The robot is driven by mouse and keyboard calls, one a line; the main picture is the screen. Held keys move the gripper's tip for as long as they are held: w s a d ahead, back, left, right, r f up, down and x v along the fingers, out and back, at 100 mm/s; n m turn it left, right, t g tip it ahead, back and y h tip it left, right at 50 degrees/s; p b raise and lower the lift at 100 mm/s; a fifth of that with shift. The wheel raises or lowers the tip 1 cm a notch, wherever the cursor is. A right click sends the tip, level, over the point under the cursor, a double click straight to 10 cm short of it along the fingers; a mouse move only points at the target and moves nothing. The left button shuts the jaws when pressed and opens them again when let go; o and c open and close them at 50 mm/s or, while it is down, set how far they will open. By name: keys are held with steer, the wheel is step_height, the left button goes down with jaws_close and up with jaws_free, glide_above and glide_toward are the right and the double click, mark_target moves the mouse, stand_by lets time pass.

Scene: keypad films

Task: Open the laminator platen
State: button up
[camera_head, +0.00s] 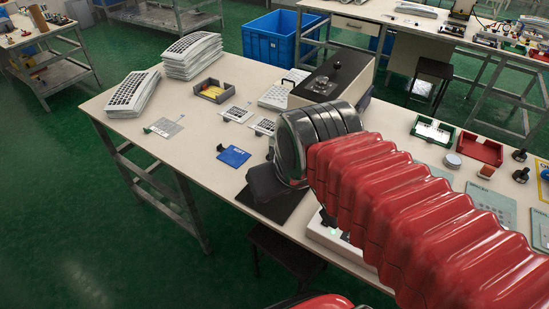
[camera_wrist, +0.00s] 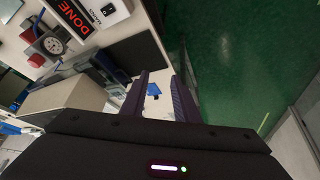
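The laminator appears to be the cream box with a dark top (camera_head: 322,84) and a black knob, at the back middle of the bench in the head view. I cannot tell platen from body; the arm covers its near side. A cream box (camera_wrist: 68,95), perhaps the same machine, shows at the left of the wrist view. My gripper (camera_head: 264,183) hangs over the bench's front edge, nearer than the laminator and apart from its visible part. In the wrist view its two dark fingers (camera_wrist: 158,82) stand apart, with nothing held between them.
A black mat (camera_head: 280,205) lies under the gripper. A blue card (camera_head: 234,156), keypad films (camera_head: 236,114), a grey tray (camera_head: 212,91) and stacked keypad panels (camera_head: 192,56) lie left. Green (camera_head: 432,131) and red (camera_head: 480,148) trays lie right.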

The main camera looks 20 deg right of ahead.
steer(key=w+d+n+g+h, duration=0.1)
steer(key=w+d+n+g, duration=0.2)
steer(key=w, duration=1.1)
steer(key=w+d+f+n, duration=0.1)
steer(key=w+d+f, duration=0.2)
steer(key=w, duration=0.3)
steer(key=w+d+f+n+g, duration=0.1)
steer(key=w+d+f+n, duration=0.1)
steer(key=w+f, duration=0.3)
steer(key=shift+w+d+f+n+h, duration=0.25)
steer(key=shift+w+d+n+h, duration=0.05)
steer(key=shift+w+d, duration=0.6)
steer(key=f, duration=0.4)
steer(key=w+d+f, duration=0.1)
steer(key=f, duration=0.4)
steer(key=d+f, duration=0.1)
steer(key=f, duration=0.3)
steer(key=shift+w+f, duration=0.2)
steer(key=shift+f, duration=0.1)
